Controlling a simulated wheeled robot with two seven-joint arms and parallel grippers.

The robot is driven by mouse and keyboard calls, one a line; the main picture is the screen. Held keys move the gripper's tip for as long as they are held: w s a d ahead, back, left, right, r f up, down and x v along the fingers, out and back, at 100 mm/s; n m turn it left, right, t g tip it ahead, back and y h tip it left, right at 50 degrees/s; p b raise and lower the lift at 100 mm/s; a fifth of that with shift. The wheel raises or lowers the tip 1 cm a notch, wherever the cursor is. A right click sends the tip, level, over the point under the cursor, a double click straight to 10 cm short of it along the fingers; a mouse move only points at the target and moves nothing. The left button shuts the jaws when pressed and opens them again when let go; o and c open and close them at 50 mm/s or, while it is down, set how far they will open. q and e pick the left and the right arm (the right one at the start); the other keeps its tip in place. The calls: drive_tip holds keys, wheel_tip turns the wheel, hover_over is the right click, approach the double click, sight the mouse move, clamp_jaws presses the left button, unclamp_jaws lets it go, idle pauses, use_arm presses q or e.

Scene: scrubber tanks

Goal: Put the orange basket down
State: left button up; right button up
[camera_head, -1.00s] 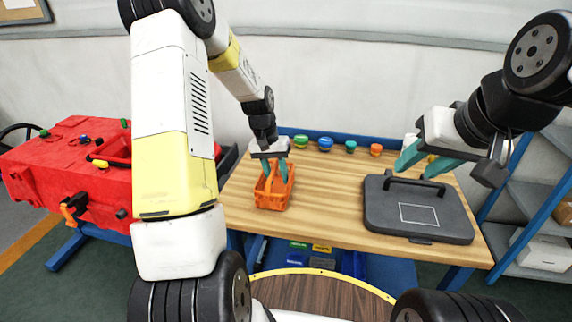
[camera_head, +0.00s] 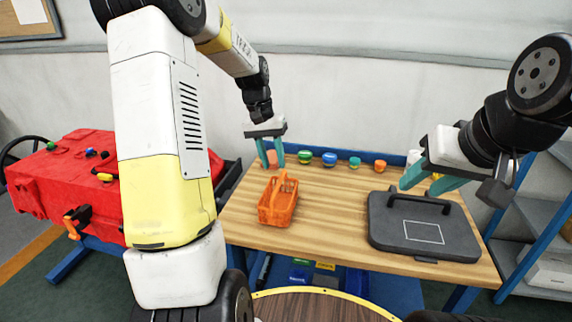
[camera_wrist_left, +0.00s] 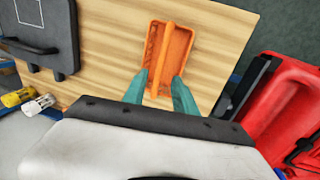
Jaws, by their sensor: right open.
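The orange basket (camera_head: 277,204) stands upright on the left part of the wooden table (camera_head: 330,220), its handle arching over the top. It also shows in the left wrist view (camera_wrist_left: 168,58), beyond the fingertips. My left gripper (camera_head: 271,160) is open and empty, above and behind the basket, clear of its handle. Its two teal fingers (camera_wrist_left: 158,88) stand apart in the left wrist view. My right gripper (camera_head: 428,180) is open and empty, over the back of the dark grey case (camera_head: 425,232) at the right of the table.
Several coloured knobs or caps, among them a blue one (camera_head: 329,160) and an orange one (camera_head: 380,166), line the table's back edge. A red machine (camera_head: 70,180) stands to the left, a grey shelf (camera_head: 540,215) to the right. The table between basket and case is clear.

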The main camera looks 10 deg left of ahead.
use_arm(q)
drive_tip(key=s+d+r+t, duration=0.2)
drive_tip(key=s+r, duration=0.4)
drive_tip(key=s, duration=0.6)
drive_tip(key=s+d+r+t, duration=0.2)
drive_tip(key=s+r+t, duration=0.2)
drive_tip(key=s+r, duration=0.3)
drive_tip(key=s, duration=0.5)
drive_tip(key=shift+r, duration=0.25)
drive_tip(key=shift+s, duration=0.1)
